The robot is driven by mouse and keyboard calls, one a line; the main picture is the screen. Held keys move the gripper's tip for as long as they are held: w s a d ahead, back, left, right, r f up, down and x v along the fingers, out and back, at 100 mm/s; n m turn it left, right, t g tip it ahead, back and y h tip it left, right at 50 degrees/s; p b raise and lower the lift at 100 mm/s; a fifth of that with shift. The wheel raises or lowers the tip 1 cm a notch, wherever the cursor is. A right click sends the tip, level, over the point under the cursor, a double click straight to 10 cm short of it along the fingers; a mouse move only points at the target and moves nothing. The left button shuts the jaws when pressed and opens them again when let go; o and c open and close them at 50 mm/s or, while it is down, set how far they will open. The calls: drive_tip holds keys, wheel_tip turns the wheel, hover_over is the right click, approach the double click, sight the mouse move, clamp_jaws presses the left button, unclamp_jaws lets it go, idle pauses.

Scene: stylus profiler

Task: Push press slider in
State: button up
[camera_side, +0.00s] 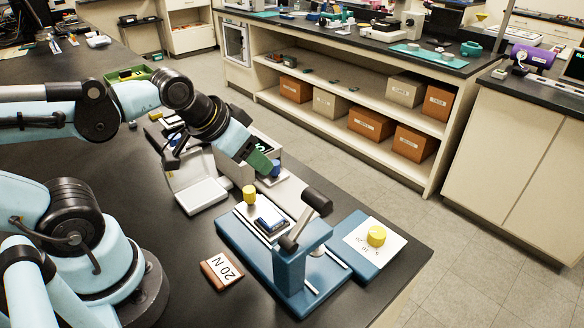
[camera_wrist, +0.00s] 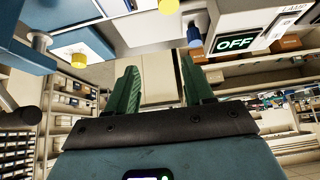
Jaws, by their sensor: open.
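The blue press (camera_side: 291,268) stands near the table's right corner, with a black-gripped lever (camera_side: 317,201) tilted above it. I cannot tell how far in the slider is. My gripper (camera_side: 262,162) is behind and above the press, apart from the yellow knob. In the wrist view my gripper (camera_wrist: 158,70) has its green fingers spread with nothing between them. A blue knob (camera_wrist: 194,38) shows just beyond the right fingertip.
A lamp box with an OFF sign (camera_wrist: 235,42) is close to my fingers. A blue block with a white plate and yellow knob (camera_side: 376,236) stands right of the press. A 20 N plaque (camera_side: 222,270) lies left of it. An open white case (camera_side: 202,195) is behind.

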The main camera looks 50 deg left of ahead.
sight(249, 190)
drive_tip(key=shift+a+f+m+g, duration=0.35)
drive_tip(key=shift+f+m+g, duration=0.15)
drive_tip(key=shift+f+g, duration=0.85)
drive_tip(key=shift+a+f+m+g, duration=0.45)
drive_tip(key=shift+f+g, duration=0.55)
drive_tip(key=shift+f, duration=0.75)
drive_tip(key=shift+a+f+m+g, duration=0.3)
drive_tip(key=shift+f+m+g, duration=0.25)
drive_tip(key=shift+f+g, duration=0.8)
drive_tip(key=shift+f, duration=0.2)
clamp_jaws()
